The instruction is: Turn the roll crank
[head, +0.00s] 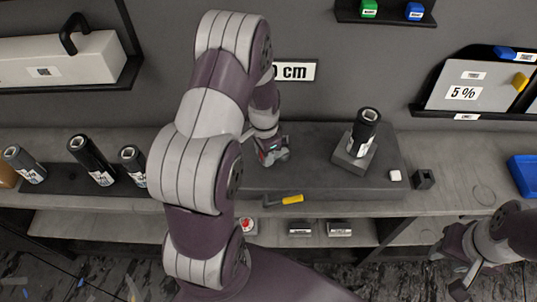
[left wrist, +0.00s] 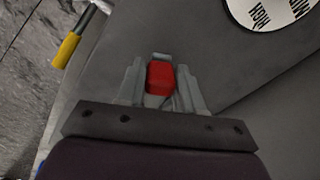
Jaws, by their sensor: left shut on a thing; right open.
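The crank (head: 292,199) has a yellow grip on a grey arm and sticks out at the front edge of the dark grey block (head: 330,185). The yellow grip (left wrist: 66,50) also shows at the upper left of the left wrist view. My left gripper (head: 275,160) is over the block, behind and to the left of the crank, apart from it. In the left wrist view its fingers (left wrist: 160,88) are shut on a small red piece (left wrist: 159,77). My right gripper (head: 449,272) is open and empty at the lower right, in front of the bench.
A dark roll (head: 366,130) stands in a holder on the block, near a small white piece (head: 395,175). More rolls (head: 90,158) stand at the left. A blue tray (head: 525,178) is at the right. A white lettered disc (left wrist: 270,10) shows in the left wrist view.

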